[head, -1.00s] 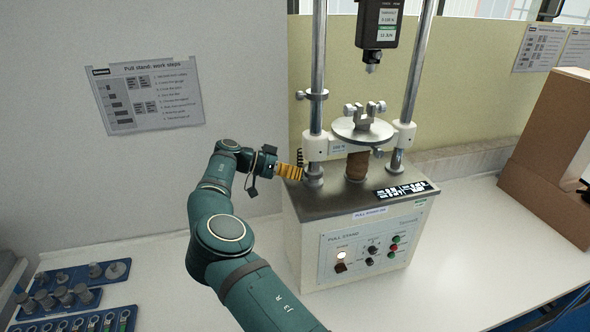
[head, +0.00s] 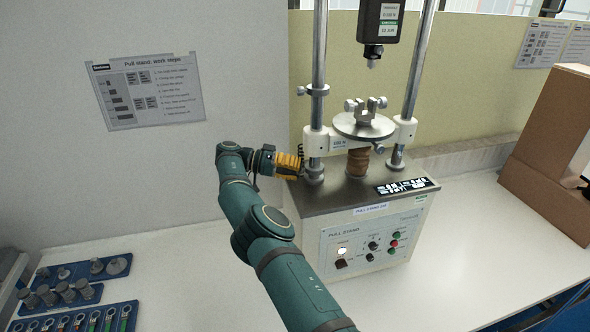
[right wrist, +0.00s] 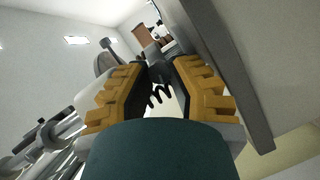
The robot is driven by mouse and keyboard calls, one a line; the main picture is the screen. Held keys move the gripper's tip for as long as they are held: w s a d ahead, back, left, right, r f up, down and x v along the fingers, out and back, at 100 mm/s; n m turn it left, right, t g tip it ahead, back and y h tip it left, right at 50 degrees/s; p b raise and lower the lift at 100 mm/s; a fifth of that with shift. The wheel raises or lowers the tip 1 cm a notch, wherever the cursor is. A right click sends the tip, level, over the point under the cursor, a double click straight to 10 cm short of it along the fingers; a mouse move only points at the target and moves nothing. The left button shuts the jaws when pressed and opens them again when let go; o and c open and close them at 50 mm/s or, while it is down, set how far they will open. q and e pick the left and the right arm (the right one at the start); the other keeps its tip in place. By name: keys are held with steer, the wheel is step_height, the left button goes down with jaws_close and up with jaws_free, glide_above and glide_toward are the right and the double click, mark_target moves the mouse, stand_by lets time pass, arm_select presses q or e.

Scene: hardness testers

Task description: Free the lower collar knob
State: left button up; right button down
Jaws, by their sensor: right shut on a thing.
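The pull stand (head: 340,207) stands on the bench. Its lower collar (head: 314,173) sits at the foot of the left column, on the base plate. My right gripper (head: 299,168) reaches in from the left, with its yellow fingers right beside this collar. In the right wrist view, the yellow fingers (right wrist: 160,72) converge on a small dark part (right wrist: 153,52) between their tips. The gripper is shut on the lower collar knob, which the fingers hide in the head view. Whether the knob is loose or tight cannot be told. My left gripper is not in view.
An upper collar (head: 317,90) with a knob is higher on the left column. A round table (head: 363,125) and a hanging gauge (head: 381,22) are right of it. Blue trays (head: 75,295) of parts lie at lower left. A cardboard box (head: 552,150) stands at right.

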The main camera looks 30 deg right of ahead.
stand_by(0.4)
steer(key=c, duration=0.8)
jaws_free()
steer(key=shift+s, duration=0.15)
steer(key=shift+c, duration=0.2)
steer(key=shift+f, duration=0.1)
steer(key=shift+c, duration=1.4)
